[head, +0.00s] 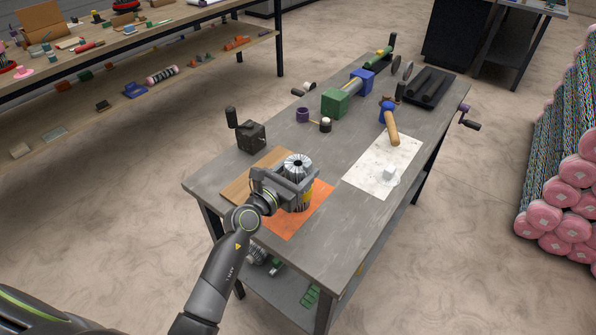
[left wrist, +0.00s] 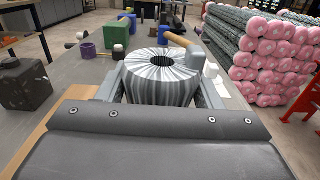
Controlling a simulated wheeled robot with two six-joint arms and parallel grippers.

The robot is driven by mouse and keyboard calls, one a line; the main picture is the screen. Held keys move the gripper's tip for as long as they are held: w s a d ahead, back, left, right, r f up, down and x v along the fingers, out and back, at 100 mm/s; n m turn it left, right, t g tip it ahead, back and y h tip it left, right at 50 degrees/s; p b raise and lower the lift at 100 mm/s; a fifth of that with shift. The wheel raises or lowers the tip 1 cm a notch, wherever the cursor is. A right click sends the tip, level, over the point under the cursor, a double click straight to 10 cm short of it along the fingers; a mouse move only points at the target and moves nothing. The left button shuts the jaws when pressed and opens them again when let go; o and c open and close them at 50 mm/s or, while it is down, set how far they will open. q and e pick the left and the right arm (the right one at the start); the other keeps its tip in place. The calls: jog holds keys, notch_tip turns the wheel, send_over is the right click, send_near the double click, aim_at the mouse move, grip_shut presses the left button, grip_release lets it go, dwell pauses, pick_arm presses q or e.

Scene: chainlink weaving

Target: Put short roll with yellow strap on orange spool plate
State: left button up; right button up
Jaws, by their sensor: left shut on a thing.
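The short roll (head: 298,163) is a grey coil of wire standing upright, with its round ribbed top facing up. My left gripper (head: 296,178) is shut around the roll from the front left. In the left wrist view the roll (left wrist: 162,83) sits between the two fingers. The orange spool plate (head: 312,218) lies flat on the workbench, directly below the roll in the picture. Whether the roll's base touches the plate is hidden by the gripper. My right gripper is not in view.
A brown board (head: 243,187) lies left of the plate, with a dark block (head: 251,136) behind it. A white sheet (head: 368,177) with a mallet (head: 391,125) lies to the right. A green-and-blue device (head: 345,94) stands farther back. Wrapped rolls (head: 560,190) are stacked at the right.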

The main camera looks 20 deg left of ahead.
pick_arm(q)
jog(key=shift+f, duration=0.1)
jog(key=o, duration=1.2)
jog(key=shift+o, duration=0.2)
jog(key=shift+s, duration=0.1)
jog(key=b+v, duration=0.1)
jog(key=v, duration=1.1)
jog(key=shift+b, duration=0.3)
jog(key=shift+r, duration=0.25)
